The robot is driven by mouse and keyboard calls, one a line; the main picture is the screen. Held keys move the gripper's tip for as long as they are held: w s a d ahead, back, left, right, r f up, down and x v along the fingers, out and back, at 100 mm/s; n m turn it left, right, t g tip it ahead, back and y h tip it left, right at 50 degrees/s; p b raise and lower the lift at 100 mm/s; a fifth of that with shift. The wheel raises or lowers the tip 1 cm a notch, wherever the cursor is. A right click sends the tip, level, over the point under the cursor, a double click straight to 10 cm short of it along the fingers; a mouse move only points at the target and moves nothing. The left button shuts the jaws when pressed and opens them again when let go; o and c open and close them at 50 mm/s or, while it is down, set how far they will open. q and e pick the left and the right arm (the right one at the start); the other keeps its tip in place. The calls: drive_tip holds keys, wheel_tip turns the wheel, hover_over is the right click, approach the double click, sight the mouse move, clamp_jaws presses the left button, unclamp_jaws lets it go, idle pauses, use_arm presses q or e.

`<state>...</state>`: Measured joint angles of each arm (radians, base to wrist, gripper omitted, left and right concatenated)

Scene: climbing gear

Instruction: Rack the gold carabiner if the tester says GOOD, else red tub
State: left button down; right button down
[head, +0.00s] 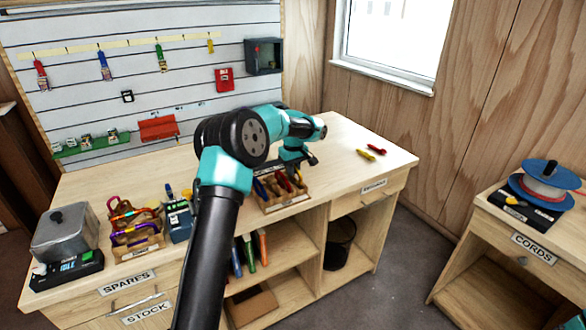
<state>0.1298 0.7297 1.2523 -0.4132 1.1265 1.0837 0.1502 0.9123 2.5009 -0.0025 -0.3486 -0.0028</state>
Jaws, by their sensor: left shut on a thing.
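My left gripper (304,163) is at the middle of the bench, above and behind a wooden tray (287,205) of coloured handles. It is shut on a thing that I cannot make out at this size. I cannot pick out the gold carabiner for sure. A wooden rack (138,248) on the left of the bench holds several coloured carabiners. A dark blue device (178,222) beside it may be the tester; I cannot read any result on it. A red open bin (158,128) hangs on the slatted wall and may be the red tub. My right gripper is out of view.
A grey metal pot (65,234) stands on a black scale-like base (67,272) at the far left. A yellow tool (365,154) and a red tool (376,148) lie at the bench's right. A cord spool (548,178) stands on the right cabinet. The bench's right end is mostly clear.

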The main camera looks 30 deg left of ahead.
use_arm(q)
drive_tip(key=shift+f, duration=0.9)
drive_tip(key=shift+f, duration=0.6)
drive_tip(key=c, duration=1.1)
unclamp_jaws()
wheel_tip(320, 180, up, 17)
drive_tip(key=shift+s+d+r, duration=0.15)
drive_tip(key=shift+d+r, duration=0.05)
drive_tip(key=shift+d, duration=0.05)
